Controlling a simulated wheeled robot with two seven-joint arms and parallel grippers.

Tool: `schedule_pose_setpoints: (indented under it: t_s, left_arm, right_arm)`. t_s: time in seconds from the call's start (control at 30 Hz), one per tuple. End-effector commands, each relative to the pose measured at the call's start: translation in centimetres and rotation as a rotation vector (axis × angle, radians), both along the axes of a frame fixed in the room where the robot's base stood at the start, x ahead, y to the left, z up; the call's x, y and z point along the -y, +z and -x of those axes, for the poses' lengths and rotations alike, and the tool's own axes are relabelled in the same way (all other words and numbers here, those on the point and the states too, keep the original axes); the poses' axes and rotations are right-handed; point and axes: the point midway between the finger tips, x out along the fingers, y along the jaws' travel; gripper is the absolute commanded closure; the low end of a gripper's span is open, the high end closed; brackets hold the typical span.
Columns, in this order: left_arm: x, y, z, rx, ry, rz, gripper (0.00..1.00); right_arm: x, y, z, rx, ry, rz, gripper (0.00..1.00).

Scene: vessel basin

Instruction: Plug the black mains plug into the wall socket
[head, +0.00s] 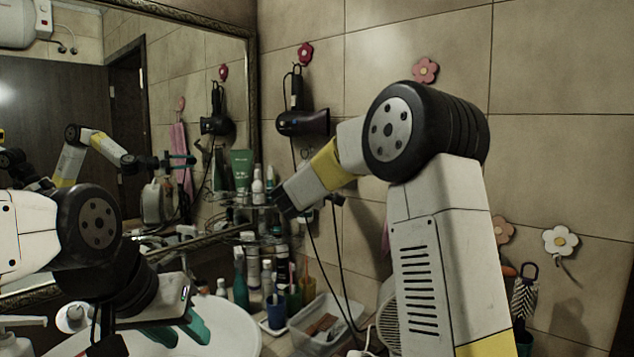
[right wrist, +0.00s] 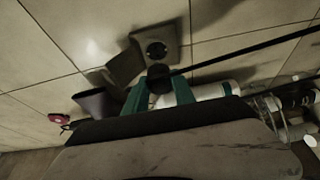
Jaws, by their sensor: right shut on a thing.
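The black mains plug (right wrist: 159,78) is between the green fingertips of my right gripper (right wrist: 158,95) in the right wrist view, and the gripper is shut on it. The wall socket (right wrist: 157,48) shows just beyond the plug, with a square flap (right wrist: 125,69) standing open beside it. The plug overlaps the socket's near edge in the picture; I cannot tell whether they touch. In the head view my right wrist hides most of this spot. My left gripper (head: 176,331) is low over the basin, its teal fingers apart and empty.
A hair dryer (head: 303,122) hangs on the tiled wall, with dark cords (head: 318,262) below. Bottles (head: 253,268) and a clear bin (head: 322,322) crowd the counter beside the white basin (head: 232,325). A mirror (head: 215,60) reflects my arm. A glass shelf (head: 262,207) stands near my right wrist.

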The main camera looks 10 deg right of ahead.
Motion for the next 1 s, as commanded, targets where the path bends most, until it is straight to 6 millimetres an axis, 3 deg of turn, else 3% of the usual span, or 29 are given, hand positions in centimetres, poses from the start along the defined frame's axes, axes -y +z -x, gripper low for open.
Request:
schedule_pose_setpoints:
  t_s: [0.5, 1.0]
  left_arm:
    - [0.0, 0.0, 0.0, 0.000, 0.000, 0.000, 0.64]
    - [0.0, 0.0, 0.0, 0.000, 0.000, 0.000, 0.64]
  right_arm:
    - [3.2, -0.1, -3.1, 0.000, -0.002, 0.001, 1.00]
    - [3.7, 0.0, -3.6, 0.000, -0.001, 0.001, 1.00]
